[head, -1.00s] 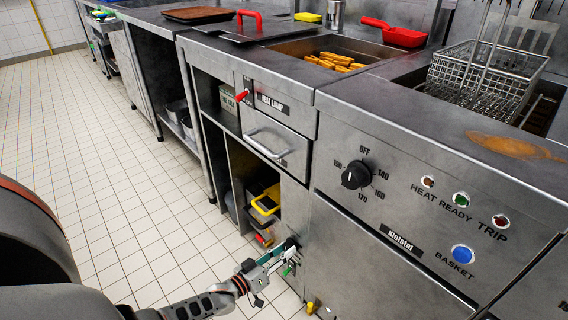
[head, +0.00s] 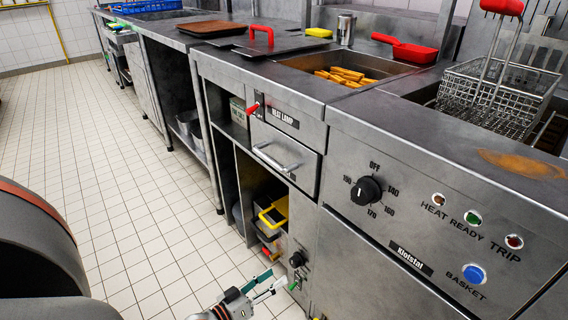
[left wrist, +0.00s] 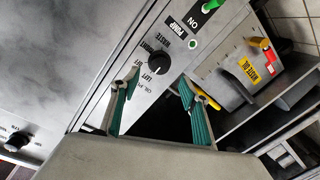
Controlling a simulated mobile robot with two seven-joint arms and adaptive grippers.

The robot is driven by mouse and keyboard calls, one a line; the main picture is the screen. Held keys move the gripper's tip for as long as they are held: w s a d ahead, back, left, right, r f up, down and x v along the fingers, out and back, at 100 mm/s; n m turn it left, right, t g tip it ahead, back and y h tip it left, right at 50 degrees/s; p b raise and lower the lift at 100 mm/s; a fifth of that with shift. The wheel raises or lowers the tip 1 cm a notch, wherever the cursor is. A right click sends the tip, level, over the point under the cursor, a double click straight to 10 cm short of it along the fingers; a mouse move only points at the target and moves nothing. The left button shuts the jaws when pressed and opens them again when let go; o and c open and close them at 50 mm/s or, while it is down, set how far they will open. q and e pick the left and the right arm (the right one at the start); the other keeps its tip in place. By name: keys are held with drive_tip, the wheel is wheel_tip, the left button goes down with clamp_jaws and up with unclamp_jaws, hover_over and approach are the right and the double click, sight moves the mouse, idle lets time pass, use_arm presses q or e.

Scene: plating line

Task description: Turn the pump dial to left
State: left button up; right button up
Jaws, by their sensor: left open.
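The pump dial (head: 297,259) is a small round black knob on the narrow steel panel left of the fryer front. It also shows in the left wrist view (left wrist: 159,63), beside the PUMP and WASTE labels; its pointer is too small to read. My left gripper (head: 279,286) is just below and left of the dial in the head view, apart from it. In the left wrist view the gripper (left wrist: 158,82) is open and empty, its green-padded fingers spread to either side of the knob's near side. My right gripper is not in view.
A green switch (left wrist: 211,6) sits close to the dial, by the ON label. A larger fryer dial (head: 366,190) is up to the right. An open bay holds a yellow-handled container (head: 272,213). A drawer handle (head: 275,157) juts out above. The tiled floor to the left is clear.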

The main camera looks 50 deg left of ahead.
use_arm(q)
drive_tip(key=shift+s+r, duration=0.2)
drive_tip(key=shift+s, duration=1.8)
